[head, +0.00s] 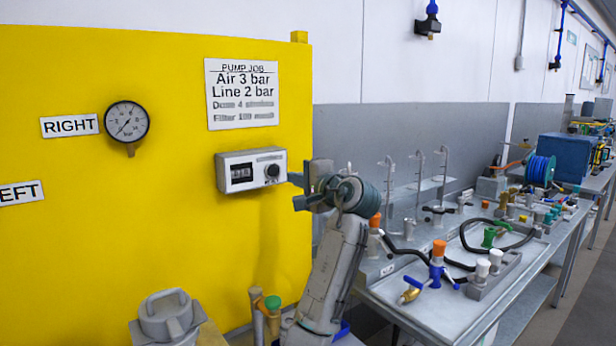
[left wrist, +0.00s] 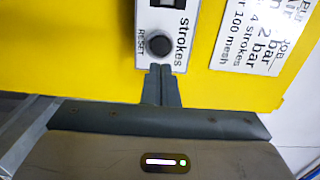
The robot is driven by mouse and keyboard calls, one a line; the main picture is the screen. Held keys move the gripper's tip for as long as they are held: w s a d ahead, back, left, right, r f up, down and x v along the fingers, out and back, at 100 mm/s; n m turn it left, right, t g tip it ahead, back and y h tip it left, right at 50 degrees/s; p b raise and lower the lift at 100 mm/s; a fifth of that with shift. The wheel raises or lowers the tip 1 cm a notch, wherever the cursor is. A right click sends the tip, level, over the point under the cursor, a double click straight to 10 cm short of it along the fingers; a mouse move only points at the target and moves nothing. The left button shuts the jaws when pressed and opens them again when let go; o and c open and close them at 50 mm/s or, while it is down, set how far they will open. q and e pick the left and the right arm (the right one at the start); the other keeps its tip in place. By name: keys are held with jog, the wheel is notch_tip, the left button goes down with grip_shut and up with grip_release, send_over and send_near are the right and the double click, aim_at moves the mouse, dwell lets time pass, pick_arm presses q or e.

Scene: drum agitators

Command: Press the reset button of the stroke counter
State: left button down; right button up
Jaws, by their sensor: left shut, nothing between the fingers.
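The stroke counter (head: 251,170) is a pale grey box on the yellow panel, with a dark display window on its left and a round black reset button (head: 272,171) on its right. In the left wrist view the button (left wrist: 159,45) shows beside the printed word RESET, with "strokes" on the other side. My left gripper (head: 293,178) is shut and empty, its fingertips at the counter's right edge. In the left wrist view the closed fingertips (left wrist: 160,68) lie just below the button, with a small gap in the picture. I cannot tell their distance from the counter's face.
A pressure gauge (head: 127,122) and a PUMP JOB sign (head: 242,94) are on the yellow panel (head: 60,260). A grey lidded vessel (head: 168,318) stands at lower left. A workbench (head: 425,310) with valves and hoses extends to the right.

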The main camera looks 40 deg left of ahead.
aim_at(274, 172)
pick_arm(q)
jog(key=p+x, duration=0.2)
jog(key=x, duration=0.4)
jog(key=shift+r, duration=0.2)
jog(key=shift+w+a+f, duration=0.1)
jog(key=shift+w+a, duration=0.05)
jog(key=shift+a, duration=0.25)
pick_arm(e)
jog(key=shift+s+d+r, duration=0.1)
jog(key=shift+s+r, duration=0.1)
jog(key=shift+r, duration=0.4)
jog(key=shift+s+d+r, duration=0.1)
jog(key=shift+s+r, duration=0.05)
jog(key=shift+r, duration=0.45)
